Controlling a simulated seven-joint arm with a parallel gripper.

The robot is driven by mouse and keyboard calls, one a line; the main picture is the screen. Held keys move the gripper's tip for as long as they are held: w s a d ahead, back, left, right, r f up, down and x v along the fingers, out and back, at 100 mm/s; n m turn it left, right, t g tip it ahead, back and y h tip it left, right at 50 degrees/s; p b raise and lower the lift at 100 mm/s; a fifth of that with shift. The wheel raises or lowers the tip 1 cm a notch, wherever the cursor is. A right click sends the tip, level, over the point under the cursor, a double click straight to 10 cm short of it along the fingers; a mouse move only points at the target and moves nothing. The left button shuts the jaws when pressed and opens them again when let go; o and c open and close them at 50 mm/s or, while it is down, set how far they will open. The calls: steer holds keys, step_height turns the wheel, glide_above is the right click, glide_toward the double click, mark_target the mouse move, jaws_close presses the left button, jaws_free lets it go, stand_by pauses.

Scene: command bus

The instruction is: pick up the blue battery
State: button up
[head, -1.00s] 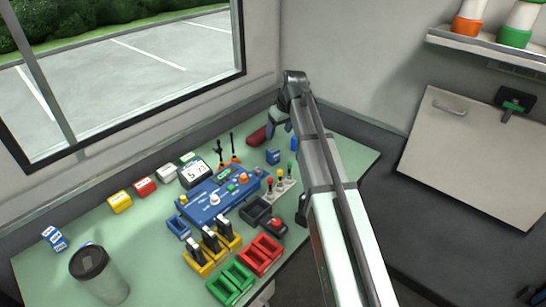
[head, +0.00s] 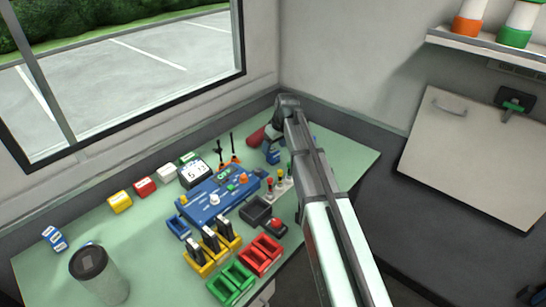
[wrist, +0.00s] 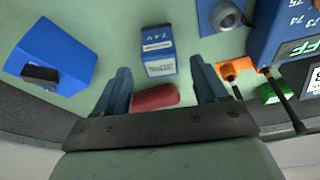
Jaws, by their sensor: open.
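The blue battery (head: 272,156) is a small box standing on the green bench, right of the blue control panel. In the wrist view the blue battery (wrist: 159,65) shows a white label reading 7.4V and lies ahead of my gripper (wrist: 160,69), between the lines of its two fingertips. My gripper is open, with a visible gap between each finger and the battery. In the head view my gripper (head: 273,133) is just behind and above the battery, partly hidden by my own arm. I cannot tell its exact height.
A red object (wrist: 155,97) lies between the fingers in the wrist view. A blue block (wrist: 48,60) with a dark part stands left of my gripper. Orange-based switches (wrist: 235,70) and the blue panel (head: 203,205) are close by. Yellow (head: 119,202) and red (head: 145,187) blocks line the window side.

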mark_target(273, 150)
steer(key=shift+x, duration=2.55)
steer(key=shift+c, duration=0.2)
steer(key=c, duration=1.1)
